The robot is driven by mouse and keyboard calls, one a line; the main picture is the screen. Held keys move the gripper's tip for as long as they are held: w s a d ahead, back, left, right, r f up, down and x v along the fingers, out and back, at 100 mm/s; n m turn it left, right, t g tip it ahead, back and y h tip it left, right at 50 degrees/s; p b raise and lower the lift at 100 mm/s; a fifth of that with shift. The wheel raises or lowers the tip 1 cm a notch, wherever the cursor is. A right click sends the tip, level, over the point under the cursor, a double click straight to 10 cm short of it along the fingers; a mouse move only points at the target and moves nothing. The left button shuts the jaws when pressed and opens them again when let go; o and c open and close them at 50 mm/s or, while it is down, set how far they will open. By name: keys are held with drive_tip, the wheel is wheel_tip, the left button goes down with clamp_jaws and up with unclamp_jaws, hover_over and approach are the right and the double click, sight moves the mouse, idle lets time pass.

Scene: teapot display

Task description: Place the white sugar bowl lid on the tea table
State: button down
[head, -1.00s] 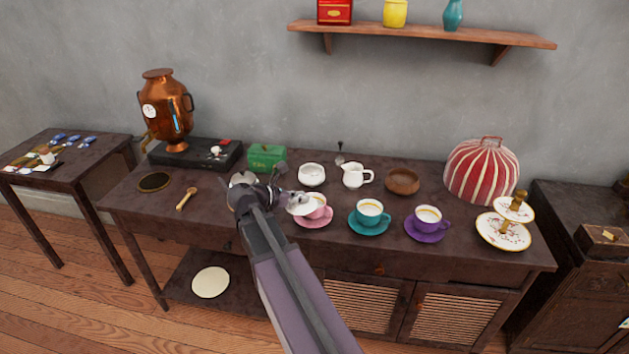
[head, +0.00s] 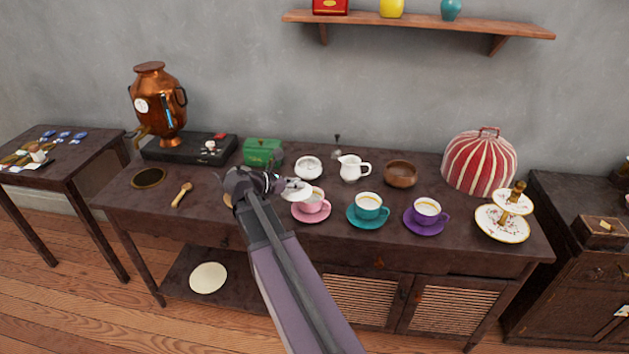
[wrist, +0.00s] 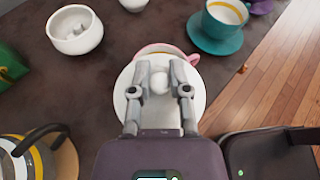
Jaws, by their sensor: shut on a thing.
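The white sugar bowl lid (head: 297,194) is a round disc with a knob; the wrist view also shows it (wrist: 124,92). My gripper (head: 284,186) is shut on the lid's knob, as the wrist view shows (wrist: 160,80). The lid is held roughly level, just in front of and partly over the pink cup (head: 313,204) as seen from the wrist. Its height above the tea table (head: 240,205) is hard to tell. The white sugar bowl (head: 308,167) stands open behind the lid; it is at upper left in the wrist view (wrist: 75,30).
Teal (head: 369,207) and purple (head: 427,211) cups on saucers stand to the right. A white creamer (head: 352,168) and wooden bowl (head: 400,174) stand behind. A green box (head: 262,152) is behind left. The table's left part around the wooden spoon (head: 182,194) is fairly clear.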

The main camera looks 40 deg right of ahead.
drive_tip(key=w+d, duration=0.2)
drive_tip(key=d, duration=0.7)
drive_tip(key=w+d, duration=0.3)
drive_tip(key=d, duration=0.6)
drive_tip(key=shift+r, duration=0.15)
drive_tip(key=shift+w, duration=0.1)
drive_tip(key=b, duration=0.6)
hover_over(328, 186)
wheel_tip(328, 186, down, 6)
drive_tip(key=shift+f, duration=0.15)
drive_tip(key=shift+f+b, duration=1.9)
drive_tip(key=shift+b, duration=0.05)
drive_tip(key=shift+f, duration=0.1)
